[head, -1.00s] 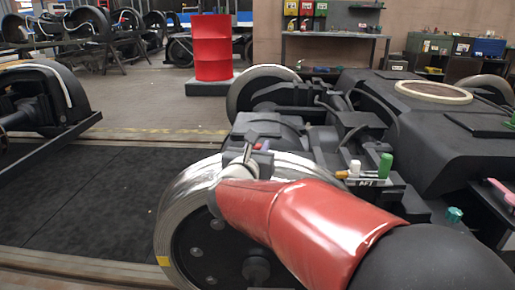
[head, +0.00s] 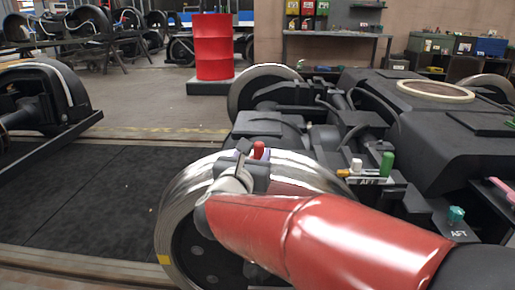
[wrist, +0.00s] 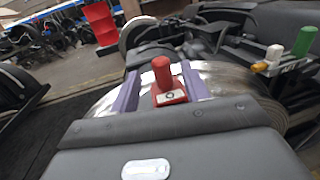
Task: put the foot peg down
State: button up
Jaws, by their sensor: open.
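A red peg (wrist: 162,72) on a red block with a white label stands upright between the fingers of my gripper (wrist: 160,80) in the wrist view. It looks like the foot peg, though its label is too small to read. The two lavender fingers are apart, with gaps on both sides of the peg. In the head view the red peg (head: 259,150) shows just beyond my gripper (head: 254,159), over the near steel wheel (head: 178,213). What the block rests on is hidden.
White (head: 356,166) and green (head: 387,165) pegs stand by an AFT label on the bogie (head: 400,130). A teal peg (head: 456,215) stands at another AFT label. A red drum (head: 213,47) stands behind. The dark floor (head: 80,195) at left is clear.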

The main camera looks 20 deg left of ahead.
jog(key=s, duration=0.6)
jog(key=shift+s+d, duration=0.15)
jog(key=shift+s, duration=0.25)
jog(key=w+d+r+n+g+y, duration=0.15)
jog(key=d+n+g+y, duration=0.35)
jog(key=d+n, duration=1)
jog(key=s+d+f+n+g+h, duration=0.5)
jog(key=s+d+f+n+g, duration=0.2)
jog(key=s+d+f+n, duration=0.7)
jog(key=s+d+n, duration=0.3)
jog(key=d+n, duration=0.1)
jog(key=n, duration=0.2)
jog(key=shift+s+d+f+n+h, duration=0.25)
jog(key=shift+s+d+n+h, duration=0.05)
jog(key=shift+s+d, duration=0.1)
